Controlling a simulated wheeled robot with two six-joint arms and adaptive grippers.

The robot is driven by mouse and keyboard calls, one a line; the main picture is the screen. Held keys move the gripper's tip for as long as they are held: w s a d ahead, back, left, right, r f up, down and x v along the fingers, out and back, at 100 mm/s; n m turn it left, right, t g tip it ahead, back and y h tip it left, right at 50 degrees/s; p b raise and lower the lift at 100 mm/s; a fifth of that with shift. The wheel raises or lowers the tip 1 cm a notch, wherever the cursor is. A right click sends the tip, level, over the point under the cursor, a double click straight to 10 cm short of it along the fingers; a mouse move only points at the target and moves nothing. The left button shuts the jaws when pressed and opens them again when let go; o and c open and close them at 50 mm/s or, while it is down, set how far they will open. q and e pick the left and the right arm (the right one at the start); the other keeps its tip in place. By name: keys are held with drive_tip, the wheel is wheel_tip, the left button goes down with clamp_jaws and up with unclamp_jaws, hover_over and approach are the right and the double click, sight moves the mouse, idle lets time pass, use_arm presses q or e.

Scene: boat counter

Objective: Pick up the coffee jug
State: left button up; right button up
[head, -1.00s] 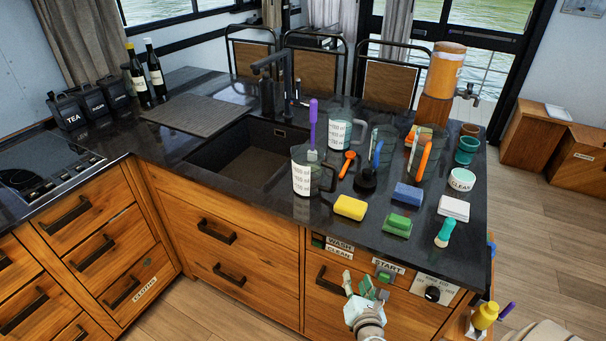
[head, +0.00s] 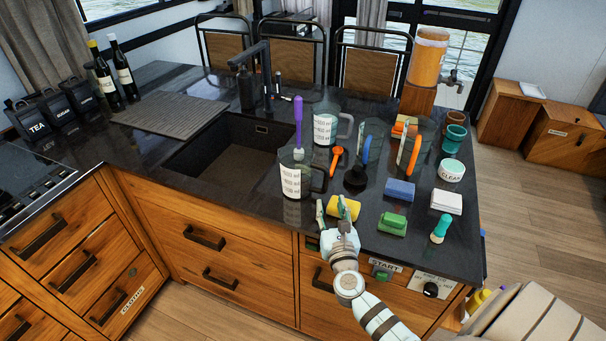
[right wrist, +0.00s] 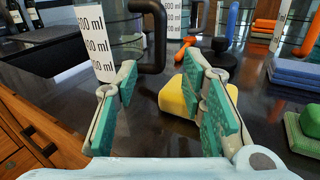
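Several clear measuring jugs stand on the dark counter; which one is the coffee jug I cannot tell for sure. The nearest jug (head: 291,182) has a white ml label and a dark handle, with a purple-handled tool standing in or behind it. In the right wrist view this jug (right wrist: 96,45) is at upper left, its black handle turned right. Another labelled jug (head: 325,128) with a grey handle stands behind. My right gripper (head: 333,212) is open and empty at the counter's front edge, just short of the nearest jug and the yellow sponge (head: 344,207). My left gripper is out of view.
Right of the jug are a blue sponge (head: 399,190), a green sponge (head: 392,223), white sponges (head: 446,201) and a teal brush (head: 440,229). An orange scoop (head: 336,155) lies behind. The sink (head: 230,160) opens to the left.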

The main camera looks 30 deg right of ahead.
sight(326, 185)
drive_tip(key=x, duration=0.4)
drive_tip(key=shift+w+a+r, duration=0.1)
drive_tip(key=shift+a, duration=0.1)
drive_tip(key=x, duration=0.2)
drive_tip(key=b+x, duration=0.1)
drive_tip(key=x, duration=0.2)
drive_tip(key=shift+w+d, duration=0.15)
drive_tip(key=shift+d, duration=0.25)
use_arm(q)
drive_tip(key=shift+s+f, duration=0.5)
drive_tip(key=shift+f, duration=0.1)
use_arm(e)
clamp_jaws()
